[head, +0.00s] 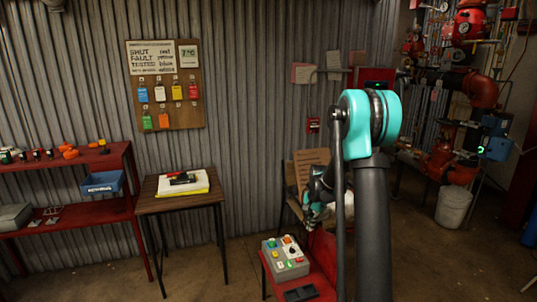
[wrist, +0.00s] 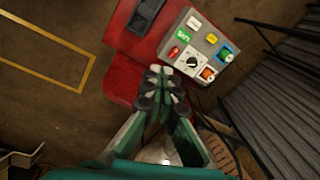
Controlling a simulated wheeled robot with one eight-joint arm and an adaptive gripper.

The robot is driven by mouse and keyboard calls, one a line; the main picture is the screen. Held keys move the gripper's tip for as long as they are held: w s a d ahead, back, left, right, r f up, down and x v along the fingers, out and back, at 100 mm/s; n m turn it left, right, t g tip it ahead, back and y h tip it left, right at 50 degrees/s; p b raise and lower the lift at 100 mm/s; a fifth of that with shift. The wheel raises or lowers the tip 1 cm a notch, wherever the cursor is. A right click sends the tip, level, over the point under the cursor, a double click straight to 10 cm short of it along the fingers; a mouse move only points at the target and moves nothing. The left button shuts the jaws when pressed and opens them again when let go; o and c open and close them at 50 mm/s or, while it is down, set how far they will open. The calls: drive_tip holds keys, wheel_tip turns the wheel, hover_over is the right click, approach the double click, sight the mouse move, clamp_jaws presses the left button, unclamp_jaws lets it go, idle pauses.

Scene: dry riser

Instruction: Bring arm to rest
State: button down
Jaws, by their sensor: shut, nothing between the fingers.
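My arm rises in the right middle of the head view, with a teal joint at the top. My gripper (wrist: 158,72) is shut and empty in the wrist view, its fingertips together. It is over the near edge of a red stand and beside a grey control box (wrist: 197,48). The box has coloured buttons and a dark knob. In the head view the box (head: 286,258) sits on the red stand (head: 322,268). The gripper there is partly hidden by my arm.
A small wooden table (head: 153,206) with a yellow pad and dark item stands left of centre. A red shelf (head: 72,219) with a blue bin (head: 102,183) is at far left. A tag board (head: 165,84) hangs behind. Red pipework (head: 480,90) and a white bucket (head: 453,207) are right.

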drive_tip(key=s+r+n+t, duration=0.1)
drive_tip(key=s+r+n, duration=0.15)
drive_tip(key=s, duration=0.55)
drive_tip(key=s+r+n, duration=0.2)
drive_tip(key=s+r, duration=0.2)
drive_tip(key=s, duration=0.4)
drive_tip(key=s+f+n+t, duration=0.2)
drive_tip(key=s+n, duration=0.3)
drive_tip(key=s, duration=1.1)
drive_tip(key=shift+s+d+h, duration=0.3)
drive_tip(key=shift+d+h, duration=0.1)
drive_tip(key=shift+n, duration=0.25)
